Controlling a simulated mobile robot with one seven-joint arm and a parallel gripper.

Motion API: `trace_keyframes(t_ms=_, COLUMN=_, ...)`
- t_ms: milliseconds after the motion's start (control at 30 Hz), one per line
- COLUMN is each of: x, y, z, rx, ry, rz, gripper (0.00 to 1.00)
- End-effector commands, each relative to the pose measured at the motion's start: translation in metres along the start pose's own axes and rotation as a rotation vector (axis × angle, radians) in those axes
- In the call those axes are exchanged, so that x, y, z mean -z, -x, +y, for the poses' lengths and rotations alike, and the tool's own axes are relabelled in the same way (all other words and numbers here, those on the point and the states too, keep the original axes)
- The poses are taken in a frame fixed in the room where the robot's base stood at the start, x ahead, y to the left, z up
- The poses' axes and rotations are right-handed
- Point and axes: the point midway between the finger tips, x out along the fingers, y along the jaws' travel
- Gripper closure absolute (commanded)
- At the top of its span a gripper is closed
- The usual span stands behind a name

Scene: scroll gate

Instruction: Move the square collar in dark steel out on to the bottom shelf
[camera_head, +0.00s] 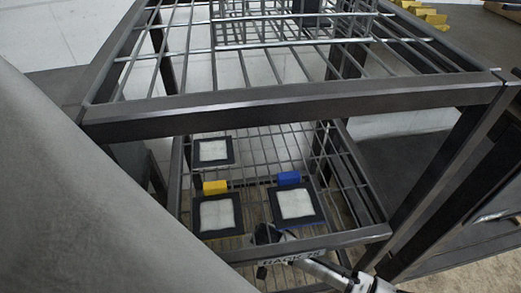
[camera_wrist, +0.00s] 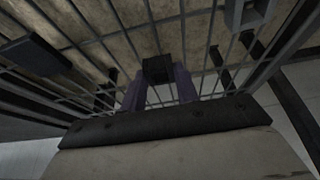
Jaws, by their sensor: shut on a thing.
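My gripper (camera_wrist: 158,82) shows in the wrist view as two purple fingers, shut on a small dark block. This block, which looks like the dark steel square collar (camera_wrist: 158,68), sits between the fingertips, in front of wire bars. Its hole is not visible. In the head view my gripper (camera_head: 268,238) is low at the front of the bottom shelf (camera_head: 330,240), partly hidden by its front rail. The collar cannot be made out clearly there. Whether it touches the shelf cannot be told.
The bottom shelf carries black-framed white pads (camera_head: 217,215), one with a yellow block (camera_head: 215,187) and one with a blue block (camera_head: 289,178). The wire top shelf (camera_head: 290,97) stands above, with a wire cage (camera_head: 290,30) on it. A grey bracket (camera_wrist: 248,12) shows in the wrist view.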

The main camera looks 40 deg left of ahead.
Motion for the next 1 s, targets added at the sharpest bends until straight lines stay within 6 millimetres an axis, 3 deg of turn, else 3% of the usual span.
trace_keyframes(t_ms=100, x=-0.0091, y=-0.0051, z=-0.0004, rx=0.000, ry=-0.002, rz=0.000, gripper=0.95)
trace_keyframes(t_ms=567, x=-0.0116, y=-0.0084, z=-0.0009, rx=0.000, ry=-0.003, rz=0.000, gripper=0.95)
trace_keyframes(t_ms=600, x=-0.0111, y=-0.0073, z=-0.0008, rx=0.000, ry=-0.002, rz=0.000, gripper=0.64)
trace_keyframes(t_ms=700, x=-0.0111, y=-0.0072, z=-0.0009, rx=0.000, ry=-0.002, rz=0.000, gripper=0.51)
trace_keyframes(t_ms=733, x=-0.0111, y=-0.0072, z=-0.0009, rx=0.000, ry=-0.002, rz=0.000, gripper=0.48)
trace_keyframes(t_ms=1000, x=-0.0107, y=-0.0065, z=-0.0009, rx=0.000, ry=-0.002, rz=0.000, gripper=0.48)
